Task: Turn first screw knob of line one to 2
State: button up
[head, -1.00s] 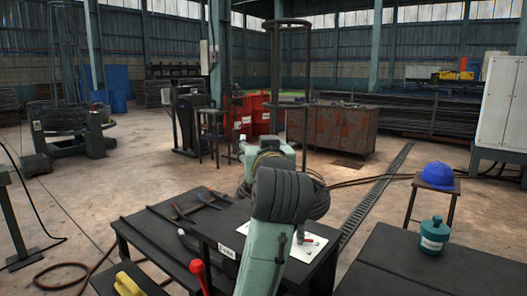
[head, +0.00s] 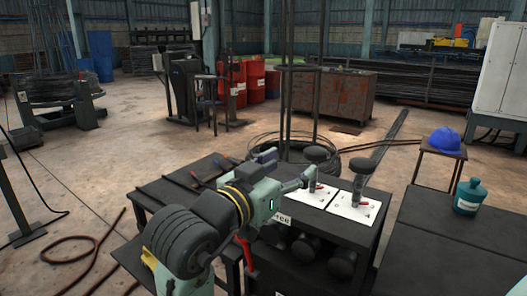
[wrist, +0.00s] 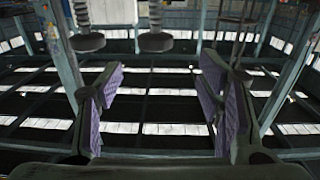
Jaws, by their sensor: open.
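Two dark round screw knobs stand upright on stems over white plates on the dark table: one (head: 316,154) to the left and one (head: 363,166) to the right. Each has a small red mark low on its stem. The left white plate (head: 318,198) and right white plate (head: 345,208) carry print too small to read. My gripper (head: 285,170) is open and left of the left knob, apart from it. In the wrist view its purple-padded fingers (wrist: 162,68) are spread with nothing between them. Two dark discs (wrist: 88,42) (wrist: 155,42) on threaded stems show beyond them.
Tools (head: 208,172) lie on the dark table (head: 165,190) behind my arm. Dark round objects (head: 305,246) sit on the shelf below. A red handle (head: 246,256) stands at the front. A second table (head: 440,250), a blue helmet (head: 445,140) and a green bottle (head: 468,194) are right.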

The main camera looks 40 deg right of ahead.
aim_at(310, 155)
jog(key=x, duration=0.3)
jog(key=p+x, duration=0.1)
jog(key=x, duration=0.3)
jog(key=p+x, duration=0.1)
jog(key=x, duration=0.2)
jog(key=shift+s+d+f, duration=0.1)
jog(key=shift+s+d, duration=0.15)
jog(key=shift+d, duration=0.1)
jog(key=shift+c, duration=0.2)
jog(key=c, duration=1.1)
